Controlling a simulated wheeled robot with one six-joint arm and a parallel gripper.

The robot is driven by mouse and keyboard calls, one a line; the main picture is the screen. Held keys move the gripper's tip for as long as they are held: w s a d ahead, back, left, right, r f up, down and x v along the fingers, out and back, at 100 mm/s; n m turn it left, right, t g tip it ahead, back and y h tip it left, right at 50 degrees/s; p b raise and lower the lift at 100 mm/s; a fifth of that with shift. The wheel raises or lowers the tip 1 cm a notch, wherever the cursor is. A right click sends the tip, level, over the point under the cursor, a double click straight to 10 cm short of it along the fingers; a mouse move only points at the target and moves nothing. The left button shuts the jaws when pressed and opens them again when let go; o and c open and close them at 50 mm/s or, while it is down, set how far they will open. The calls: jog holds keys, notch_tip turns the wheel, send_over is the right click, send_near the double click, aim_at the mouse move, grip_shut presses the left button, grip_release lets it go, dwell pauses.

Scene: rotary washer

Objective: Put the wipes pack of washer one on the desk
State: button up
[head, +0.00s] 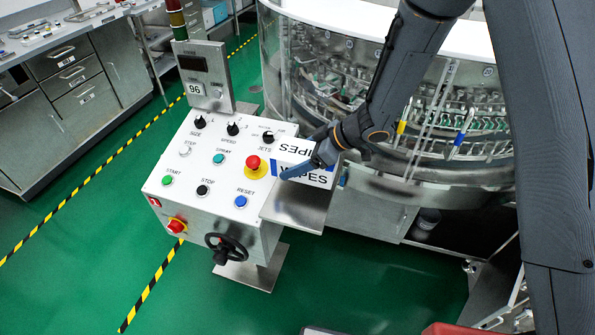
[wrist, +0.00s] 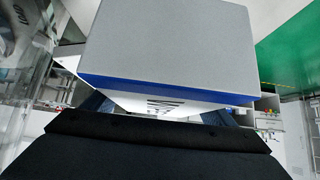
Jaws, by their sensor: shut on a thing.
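The wipes pack (head: 318,178) is a white box with a blue edge and black "WIPES" lettering, at the right side of the washer's control panel. It sits over or just above a small metal shelf (head: 292,212); I cannot tell whether they touch. My gripper (head: 310,168) is shut on the pack and hides part of it. In the wrist view the pack (wrist: 165,45) fills the upper middle, with a grey face, a blue band and a white lettered side between my fingers. The desk (head: 48,45) with grey drawers stands at the far left in the head view.
The control panel (head: 190,185) has knobs, buttons, a red emergency stop (head: 254,163) and a display post (head: 205,75) close to the gripper. The round glass washer (head: 370,85) stands behind my arm. Green floor (head: 90,210) with striped tape lies clear between panel and desk.

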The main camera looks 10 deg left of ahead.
jog(key=shift+f+p, duration=0.5)
jog(key=shift+f, duration=2)
jog(key=shift+f, duration=0.15)
jog(key=o, duration=1.3)
jog(key=shift+d+r, duration=0.25)
jog(key=shift+r, duration=0.15)
jog(key=b+v, duration=0.2)
jog(key=v, duration=0.9)
jog(key=shift+d+r+b, duration=0.1)
jog(key=shift+d+b, duration=0.05)
jog(key=shift+b, duration=0.2)
